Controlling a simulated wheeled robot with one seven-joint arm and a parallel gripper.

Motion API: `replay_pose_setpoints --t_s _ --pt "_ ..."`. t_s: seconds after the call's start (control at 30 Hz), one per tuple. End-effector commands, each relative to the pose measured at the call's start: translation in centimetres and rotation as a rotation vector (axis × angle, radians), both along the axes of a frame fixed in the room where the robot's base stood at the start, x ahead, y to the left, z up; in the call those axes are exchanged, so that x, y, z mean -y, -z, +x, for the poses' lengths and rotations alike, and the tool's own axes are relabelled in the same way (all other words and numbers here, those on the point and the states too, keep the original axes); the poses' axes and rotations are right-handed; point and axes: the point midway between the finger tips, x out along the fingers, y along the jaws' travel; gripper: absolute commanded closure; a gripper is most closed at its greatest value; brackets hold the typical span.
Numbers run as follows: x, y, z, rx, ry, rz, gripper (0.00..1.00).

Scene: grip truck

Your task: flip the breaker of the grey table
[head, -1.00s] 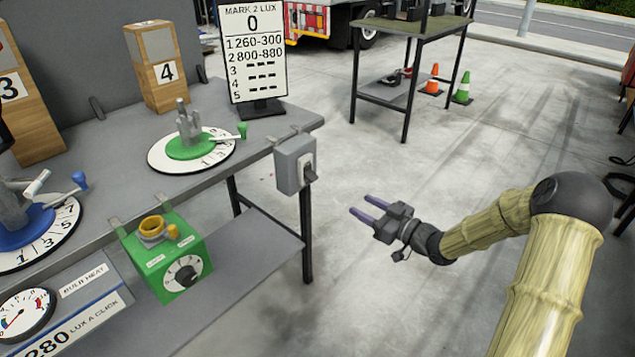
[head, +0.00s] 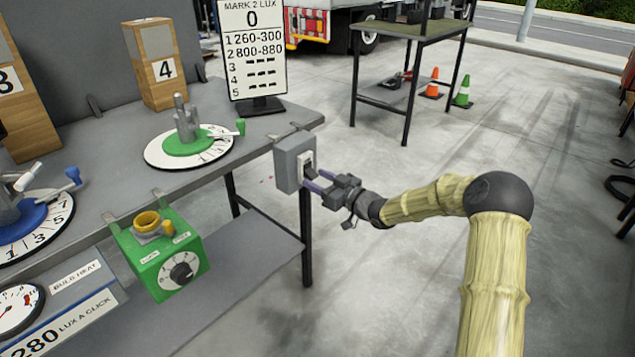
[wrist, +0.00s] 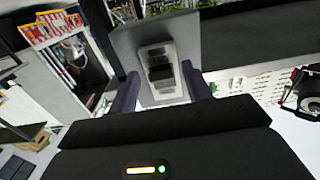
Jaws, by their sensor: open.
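The breaker box (head: 291,163) is a grey box hung on the right edge of the grey table (head: 262,140). Its dark switch lever (head: 309,171) faces my gripper. In the wrist view the breaker box (wrist: 155,45) is straight ahead, with the black lever (wrist: 160,70) between my two fingers. My gripper (head: 312,181) is open, its purple fingertips close in front of the box, around the lever's height. I cannot tell whether a finger touches the lever or the box.
A green box with a dial (head: 165,262) hangs on the table's front edge. A green-based turntable (head: 190,145) and a lux sign (head: 252,50) stand on top. A second table (head: 410,30) and cones (head: 463,92) are behind.

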Motion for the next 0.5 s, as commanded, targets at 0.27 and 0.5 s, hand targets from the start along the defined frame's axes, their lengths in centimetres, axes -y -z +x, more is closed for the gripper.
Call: replay_pose_setpoints --t_s 0.27,0.5 --pt "-0.54 -0.04 0.4 0.0 0.0 0.001 0.51" --pt "-0.51 -0.03 0.39 -0.001 0.0 0.001 0.8"
